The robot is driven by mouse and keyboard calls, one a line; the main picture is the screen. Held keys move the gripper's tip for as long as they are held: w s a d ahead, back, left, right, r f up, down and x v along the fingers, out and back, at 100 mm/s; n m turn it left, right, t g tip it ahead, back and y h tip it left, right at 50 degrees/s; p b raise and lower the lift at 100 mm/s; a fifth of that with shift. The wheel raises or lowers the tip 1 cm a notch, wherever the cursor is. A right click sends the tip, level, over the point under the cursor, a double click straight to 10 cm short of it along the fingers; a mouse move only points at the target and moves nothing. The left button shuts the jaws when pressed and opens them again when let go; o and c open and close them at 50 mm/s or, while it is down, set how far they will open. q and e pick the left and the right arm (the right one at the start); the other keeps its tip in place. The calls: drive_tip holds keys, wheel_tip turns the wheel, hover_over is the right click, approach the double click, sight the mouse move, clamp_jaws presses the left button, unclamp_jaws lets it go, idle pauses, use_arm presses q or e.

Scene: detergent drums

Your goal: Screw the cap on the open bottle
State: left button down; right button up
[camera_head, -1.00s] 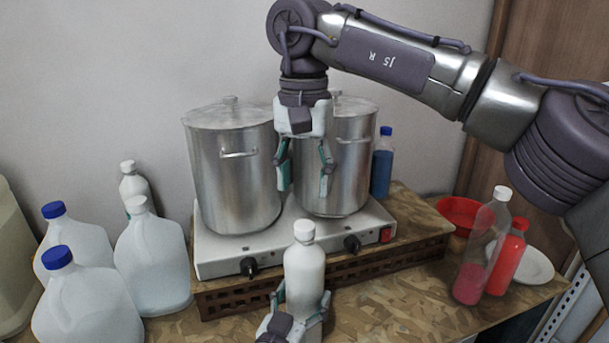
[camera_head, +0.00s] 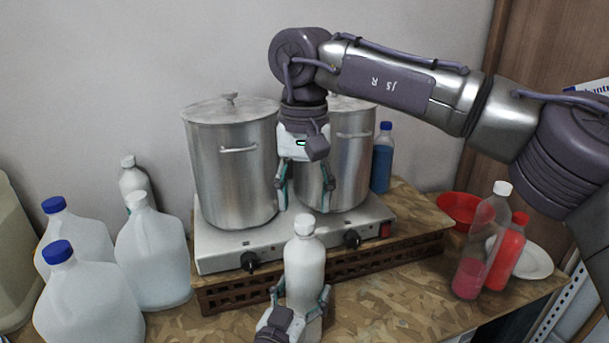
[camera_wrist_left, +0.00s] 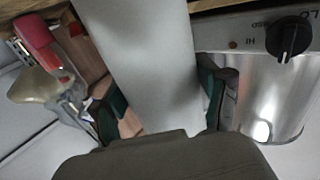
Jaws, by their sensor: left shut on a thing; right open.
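A white bottle (camera_head: 304,270) stands upright at the front of the table, before the hot plate. A white cap (camera_head: 305,224) sits on its top; I cannot tell how tight it is. My left gripper (camera_head: 303,300) is shut around the bottle's lower body. In the left wrist view the pale bottle (camera_wrist_left: 150,60) fills the space between the fingers of my left gripper (camera_wrist_left: 162,98). My right gripper (camera_head: 307,197) is open and empty, pointing down above and behind the cap, with the pots behind it.
Two steel pots (camera_head: 235,165) stand on the hot plate (camera_head: 225,262), on a wooden stand. Several white jugs (camera_head: 152,260) are at the left. A blue bottle (camera_head: 382,165), a clear bottle (camera_head: 468,278), a red bottle (camera_head: 507,255), a red bowl (camera_head: 458,207) and a plate (camera_head: 535,262) are at the right.

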sight(305, 219)
drive_tip(key=shift+f, duration=1.85)
